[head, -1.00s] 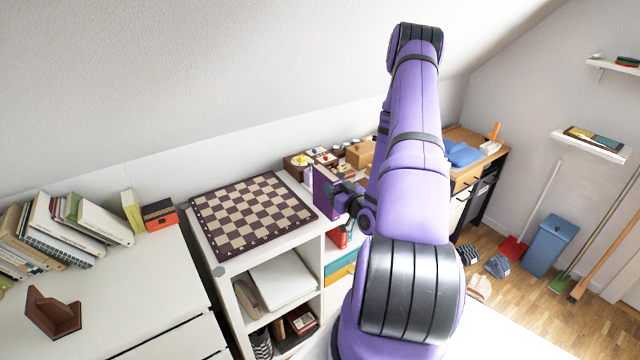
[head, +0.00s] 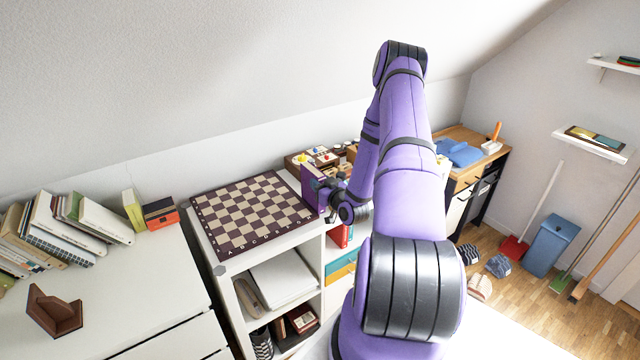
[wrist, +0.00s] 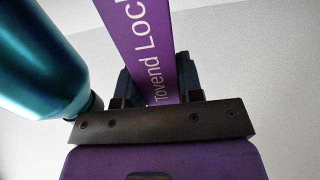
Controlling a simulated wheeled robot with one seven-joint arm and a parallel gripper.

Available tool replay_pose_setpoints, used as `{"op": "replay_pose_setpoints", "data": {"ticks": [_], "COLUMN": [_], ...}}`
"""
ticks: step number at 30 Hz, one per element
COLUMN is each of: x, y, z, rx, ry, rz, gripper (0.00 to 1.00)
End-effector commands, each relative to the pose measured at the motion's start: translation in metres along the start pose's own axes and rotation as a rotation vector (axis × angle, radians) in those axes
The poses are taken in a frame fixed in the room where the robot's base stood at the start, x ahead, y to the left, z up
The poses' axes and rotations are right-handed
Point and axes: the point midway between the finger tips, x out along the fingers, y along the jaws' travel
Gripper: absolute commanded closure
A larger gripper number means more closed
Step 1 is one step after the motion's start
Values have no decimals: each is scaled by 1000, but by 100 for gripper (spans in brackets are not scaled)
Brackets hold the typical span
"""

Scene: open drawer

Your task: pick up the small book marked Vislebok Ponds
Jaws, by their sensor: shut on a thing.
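My gripper (wrist: 155,92) is shut on a purple book (wrist: 148,40), with its two dark fingers on either side of the spine. The spine reads "Tovend LOC…" in white, and the rest runs out of the picture. In the head view the same purple book (head: 312,190) stands upright at the right edge of the chessboard, with my gripper (head: 332,192) at its right side. I cannot tell whether its bottom touches the shelf top. I can read no book marked Vislebok Ponds in either view.
The chessboard (head: 250,215) lies on the white shelf unit. A board with small coloured pieces (head: 318,158) is behind the book. A shiny teal rounded object (wrist: 40,60) is close left of my gripper. Several books (head: 75,220) stand on the left cabinet.

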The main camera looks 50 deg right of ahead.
Motion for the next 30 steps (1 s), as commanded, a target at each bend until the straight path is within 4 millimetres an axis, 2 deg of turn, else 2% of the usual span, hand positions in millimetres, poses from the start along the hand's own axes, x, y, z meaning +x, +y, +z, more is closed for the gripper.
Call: {"op": "replay_pose_setpoints", "data": {"ticks": [10,11,14,25,30], "x": [0,0,0,-1,-24], "y": [0,0,0,0,0], "z": [2,3,2,-1,0], "rx": [-1,-1,-1,-1,0], "ry": [2,1,1,1,-2], "rz": [0,0,0,0,1], "gripper": [100,64,41,41,41]}}
